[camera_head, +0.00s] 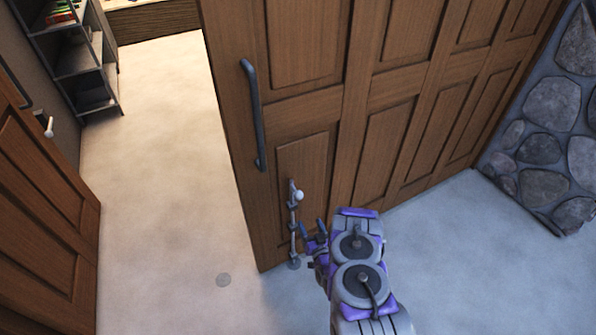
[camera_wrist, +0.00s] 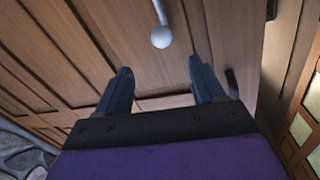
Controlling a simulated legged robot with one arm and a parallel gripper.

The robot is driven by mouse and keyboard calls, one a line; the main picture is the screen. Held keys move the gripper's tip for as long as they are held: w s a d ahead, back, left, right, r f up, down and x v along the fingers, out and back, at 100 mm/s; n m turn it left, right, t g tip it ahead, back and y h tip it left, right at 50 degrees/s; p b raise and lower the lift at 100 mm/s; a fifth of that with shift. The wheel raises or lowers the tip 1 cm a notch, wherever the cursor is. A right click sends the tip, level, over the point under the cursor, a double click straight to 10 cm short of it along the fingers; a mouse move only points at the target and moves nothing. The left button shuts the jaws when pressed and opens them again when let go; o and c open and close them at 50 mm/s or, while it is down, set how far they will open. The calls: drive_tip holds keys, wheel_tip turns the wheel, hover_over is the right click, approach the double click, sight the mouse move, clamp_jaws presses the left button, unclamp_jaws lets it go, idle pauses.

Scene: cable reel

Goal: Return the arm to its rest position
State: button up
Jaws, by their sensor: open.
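My gripper (camera_head: 313,234) is at the end of my purple and grey arm, in front of the lower part of a brown panelled wooden door (camera_head: 305,185). In the wrist view, my gripper (camera_wrist: 160,85) has its two dark fingers spread apart with nothing between them. A metal bolt rod with a pale round knob (camera_head: 299,195) is mounted low on the door, close to the fingers. The knob also shows in the wrist view (camera_wrist: 162,38), beyond the fingertips and apart from them.
A dark vertical handle (camera_head: 253,115) is on the door above the bolt. A second wooden door (camera_head: 45,235) stands at left. Between them is an open gap with pale floor (camera_head: 160,150) leading to a metal shelf (camera_head: 88,70). A stone wall (camera_head: 548,125) is at right.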

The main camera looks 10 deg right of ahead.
drive_tip(key=shift+w+r, duration=0.1)
drive_tip(key=w+a+r+n+g, duration=0.1)
drive_tip(key=w+a+r+g, duration=0.2)
drive_tip(key=w+r+g, duration=0.5)
drive_tip(key=s+r+n+g, duration=0.1)
drive_tip(key=s+r, duration=0.3)
drive_tip(key=r, duration=0.3)
drive_tip(key=s+r, duration=0.3)
drive_tip(key=r, duration=0.4)
drive_tip(key=s+r+g, duration=0.3)
drive_tip(key=s+r, duration=0.3)
drive_tip(key=s, duration=0.9)
drive_tip(key=s+r+g+h, duration=0.1)
drive_tip(key=s+r+g, duration=0.3)
drive_tip(key=s, duration=1.1)
drive_tip(key=s+r+m+g+h, duration=0.1)
drive_tip(key=s+r+g, duration=0.2)
drive_tip(key=s+r, duration=0.7)
drive_tip(key=s, duration=0.5)
drive_tip(key=shift+s+d+r+g, duration=0.15)
drive_tip(key=shift+s+d+g, duration=0.1)
drive_tip(key=shift+s+g, duration=0.1)
